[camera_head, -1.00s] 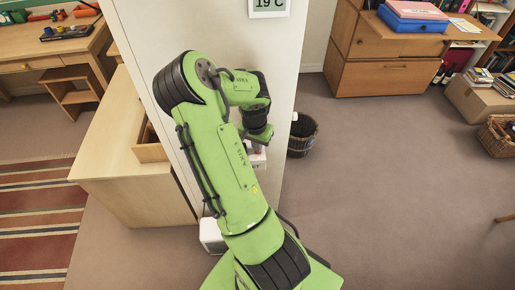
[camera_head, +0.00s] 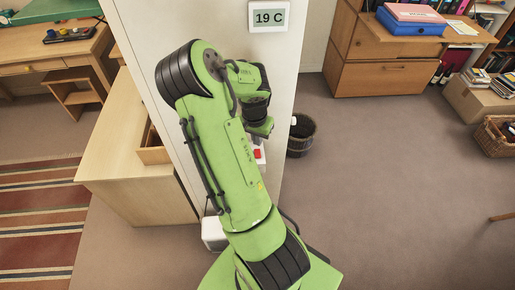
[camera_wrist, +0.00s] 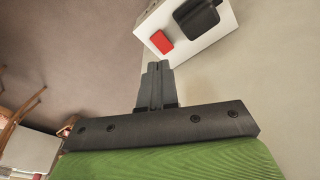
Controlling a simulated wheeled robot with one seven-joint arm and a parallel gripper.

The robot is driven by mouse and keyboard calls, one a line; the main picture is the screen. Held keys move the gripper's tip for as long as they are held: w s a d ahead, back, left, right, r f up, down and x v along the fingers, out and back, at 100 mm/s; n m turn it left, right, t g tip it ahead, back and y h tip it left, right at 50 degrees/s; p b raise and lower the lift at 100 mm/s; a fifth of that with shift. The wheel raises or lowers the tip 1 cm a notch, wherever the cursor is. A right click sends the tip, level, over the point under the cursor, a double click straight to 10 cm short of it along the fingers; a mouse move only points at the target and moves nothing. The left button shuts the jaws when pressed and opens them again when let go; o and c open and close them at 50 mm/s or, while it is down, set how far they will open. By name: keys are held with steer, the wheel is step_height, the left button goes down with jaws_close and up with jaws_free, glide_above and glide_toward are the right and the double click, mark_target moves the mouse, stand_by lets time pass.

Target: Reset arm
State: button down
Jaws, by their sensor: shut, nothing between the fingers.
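My green arm stands in the middle of the head view, in front of a white wall panel, with its forearm folded forward and down. My gripper (camera_wrist: 155,75) shows in the wrist view with its two dark fingers together and nothing between them. In the head view the gripper is hidden behind my arm. Just past the fingertips in the wrist view is a white box (camera_wrist: 205,42) with a red block-like part (camera_wrist: 161,42) and a dark part (camera_wrist: 195,17). The fingertips look close to the red part; I cannot tell whether they touch.
A thermostat display (camera_head: 268,17) reading 19 C hangs on the white panel (camera_head: 190,30). A dark basket (camera_head: 301,135) is on the floor to the right. Carpet (camera_head: 400,190) at right is clear.

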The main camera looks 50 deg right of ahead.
steer(key=shift+r, duration=0.4)
steer(key=w+a+r+n+t+y, duration=0.1)
steer(key=w+a+r+n+t, duration=0.15)
steer(key=a+r, duration=0.45)
steer(key=w+a+r+n+t+y, duration=0.15)
steer(key=a+r+n, duration=0.35)
steer(key=a, duration=0.5)
steer(key=s+a+r+n+t, duration=0.1)
steer(key=s+a+r+n, duration=0.7)
steer(key=s+a, duration=0.5)
steer(key=shift+a+r+h, duration=0.3)
steer(key=shift+r+h, duration=0.05)
steer(key=shift+r, duration=0.4)
